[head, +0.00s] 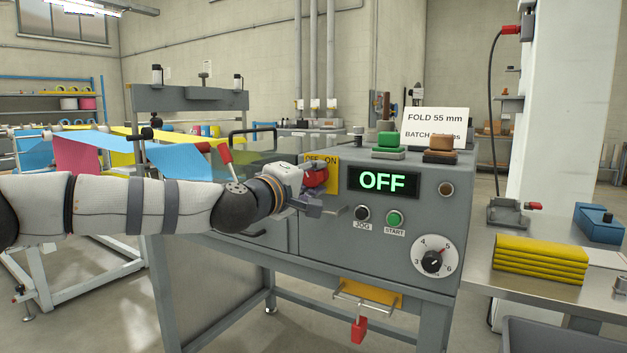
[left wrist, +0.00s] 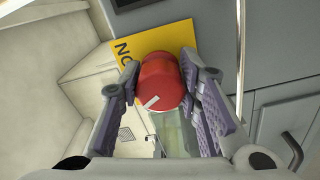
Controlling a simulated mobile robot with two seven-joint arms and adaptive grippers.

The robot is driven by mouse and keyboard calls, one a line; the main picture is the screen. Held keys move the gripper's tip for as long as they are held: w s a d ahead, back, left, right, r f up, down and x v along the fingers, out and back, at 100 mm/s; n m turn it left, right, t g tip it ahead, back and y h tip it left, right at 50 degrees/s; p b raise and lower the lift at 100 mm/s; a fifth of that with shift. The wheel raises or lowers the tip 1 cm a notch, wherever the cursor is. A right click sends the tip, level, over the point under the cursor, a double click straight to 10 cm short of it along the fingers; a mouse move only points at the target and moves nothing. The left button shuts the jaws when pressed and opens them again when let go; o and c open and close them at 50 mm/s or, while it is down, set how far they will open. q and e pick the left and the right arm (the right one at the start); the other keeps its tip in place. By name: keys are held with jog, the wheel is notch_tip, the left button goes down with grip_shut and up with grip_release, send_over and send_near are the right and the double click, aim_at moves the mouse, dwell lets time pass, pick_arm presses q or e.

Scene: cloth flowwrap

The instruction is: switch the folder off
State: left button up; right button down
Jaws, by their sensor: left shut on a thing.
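The folder (head: 270,232) is a grey machine cabinet, and its display (head: 382,180) reads "OFF" in green letters. A red rotary switch knob (head: 317,175) sits on a yellow plate (head: 333,180) lettered "OFF" and "ON". My left gripper (head: 312,190) is at the knob, with its fingers on either side of it, shut on it. In the left wrist view the red knob (left wrist: 160,82) lies between the two fingers, and a white mark shows on its face. Part of the plate's lettering is hidden there. My right gripper is not in view.
The panel also has a JOG button (head: 362,213), a green START button (head: 394,218) and a dial (head: 434,261). A red padlock (head: 358,330) hangs below. Yellow folded cloths (head: 541,259) lie on a metal table at the right.

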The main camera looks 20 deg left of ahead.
pick_arm(q)
jog(key=shift+n, duration=1.3)
jog(key=shift+d+n, duration=0.1)
jog(key=shift+n, duration=0.2)
jog(key=o, duration=1.2)
jog(key=shift+c, duration=0.2)
jog(key=shift+s, duration=0.1)
jog(key=s+a, duration=0.2)
jog(key=s, duration=0.9)
jog(key=shift+s, duration=0.35)
